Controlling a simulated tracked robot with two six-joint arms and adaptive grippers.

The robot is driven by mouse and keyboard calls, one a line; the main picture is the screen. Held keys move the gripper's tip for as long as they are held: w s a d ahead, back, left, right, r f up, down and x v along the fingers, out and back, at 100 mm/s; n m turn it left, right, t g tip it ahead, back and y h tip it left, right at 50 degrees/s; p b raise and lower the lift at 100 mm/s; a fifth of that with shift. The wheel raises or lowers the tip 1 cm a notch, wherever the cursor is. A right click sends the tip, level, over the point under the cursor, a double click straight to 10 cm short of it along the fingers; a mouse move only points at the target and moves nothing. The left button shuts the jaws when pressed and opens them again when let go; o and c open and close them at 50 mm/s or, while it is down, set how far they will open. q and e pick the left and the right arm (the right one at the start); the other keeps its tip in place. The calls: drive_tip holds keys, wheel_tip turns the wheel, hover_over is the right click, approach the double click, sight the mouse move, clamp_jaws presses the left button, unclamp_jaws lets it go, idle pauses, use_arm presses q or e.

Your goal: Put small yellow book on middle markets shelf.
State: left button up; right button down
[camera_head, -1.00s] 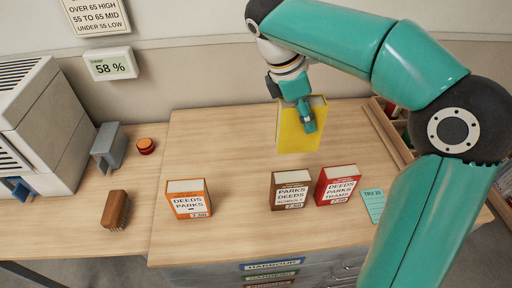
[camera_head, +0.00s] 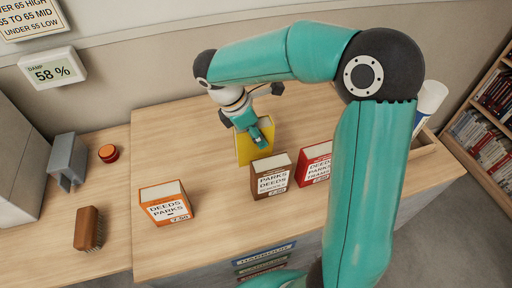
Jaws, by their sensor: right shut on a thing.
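The yellow book (camera_head: 250,148) is upright near the back of the wooden tabletop, behind the brown book. My right gripper (camera_head: 259,137) comes down on it from above and is shut on its upper part. I cannot tell whether the book's lower edge touches the table. My left gripper is not in view. A bookcase (camera_head: 498,72) with rows of books stands at the far right; no label reading "markets" can be made out on it.
An orange book (camera_head: 166,208), a brown book (camera_head: 271,181) and a red book (camera_head: 313,166) stand on the table. A brush (camera_head: 89,228), a grey bookend (camera_head: 66,163) and a red round object (camera_head: 108,153) are at left. My right arm crosses the right side.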

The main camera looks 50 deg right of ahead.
sight(257, 147)
drive_tip(key=shift+f, duration=2.6)
drive_tip(key=shift+f, duration=0.1)
drive_tip(key=c, duration=0.7)
unclamp_jaws()
drive_tip(key=shift+o, duration=0.2)
